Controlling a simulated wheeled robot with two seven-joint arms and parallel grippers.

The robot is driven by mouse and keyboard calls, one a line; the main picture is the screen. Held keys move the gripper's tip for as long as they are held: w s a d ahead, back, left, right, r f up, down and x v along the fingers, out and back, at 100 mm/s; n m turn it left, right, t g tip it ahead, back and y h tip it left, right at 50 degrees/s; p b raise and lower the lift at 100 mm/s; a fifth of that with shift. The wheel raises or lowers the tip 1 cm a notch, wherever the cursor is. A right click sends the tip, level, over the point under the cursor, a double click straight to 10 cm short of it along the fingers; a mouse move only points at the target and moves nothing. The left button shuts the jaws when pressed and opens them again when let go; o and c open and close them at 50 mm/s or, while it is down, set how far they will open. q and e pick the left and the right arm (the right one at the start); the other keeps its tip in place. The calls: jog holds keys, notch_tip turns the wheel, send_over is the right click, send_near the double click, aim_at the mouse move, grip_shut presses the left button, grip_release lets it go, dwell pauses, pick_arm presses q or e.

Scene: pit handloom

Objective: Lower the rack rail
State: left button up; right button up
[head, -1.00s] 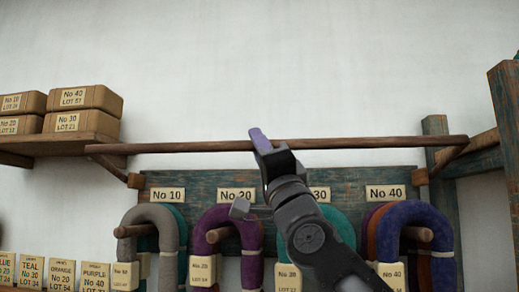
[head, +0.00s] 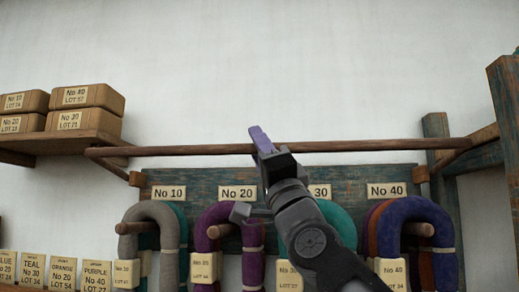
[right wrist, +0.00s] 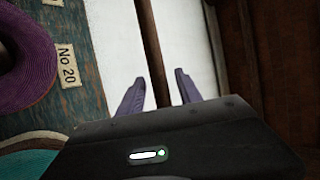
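The rack rail (head: 380,145) is a long brown wooden rod held across the front of the rack by a short arm at each end. My right gripper (head: 260,140) reaches up to the rail left of its middle. In the right wrist view the rail (right wrist: 148,40) passes between the two purple fingers (right wrist: 158,92), which stand apart with a visible gap on each side of it. Whether a finger touches the rail I cannot tell. My left gripper is not in view.
Below the rail is a blue-green board (head: 340,178) with number labels. Yarn hanks, including a grey one (head: 152,215) and a blue one (head: 420,212), hang from pegs. A shelf (head: 60,146) with boxes is at the left, a wooden post (head: 508,130) at the right.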

jog(key=b+v, duration=0.6)
jog(key=v, duration=0.1)
jog(key=shift+s+f, duration=0.3)
jog(key=shift+d, duration=0.1)
